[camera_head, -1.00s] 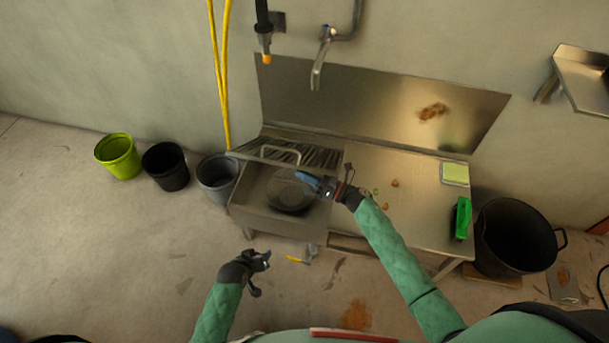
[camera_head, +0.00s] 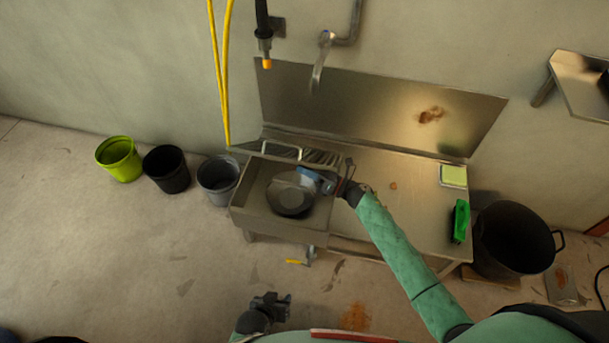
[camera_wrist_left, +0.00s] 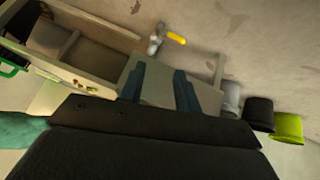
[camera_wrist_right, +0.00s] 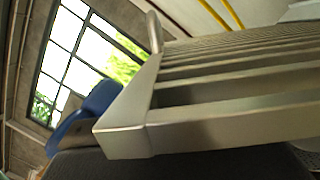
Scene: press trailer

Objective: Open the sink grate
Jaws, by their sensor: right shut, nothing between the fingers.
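The sink grate (camera_head: 318,157) is a metal slatted panel with a bar handle (camera_head: 281,150). It stands tilted up along the back of the left sink basin (camera_head: 258,203), and the basin's front is open. My right gripper (camera_head: 318,179) is shut and empty at the grate's right side, over the basin. In the right wrist view the grate's slats (camera_wrist_right: 230,95) fill the right side, with a blue finger (camera_wrist_right: 90,110) close beside its frame corner; contact is unclear. My left gripper (camera_head: 272,302) is open and empty, low in front of the sink; its fingers (camera_wrist_left: 160,85) are apart.
A dark round pan (camera_head: 291,193) lies in the basin. A tap (camera_head: 320,62) and yellow hose (camera_head: 220,80) hang above. A sponge (camera_head: 453,175) and green brush (camera_head: 460,221) sit on the right counter. Several buckets stand on the floor at both sides.

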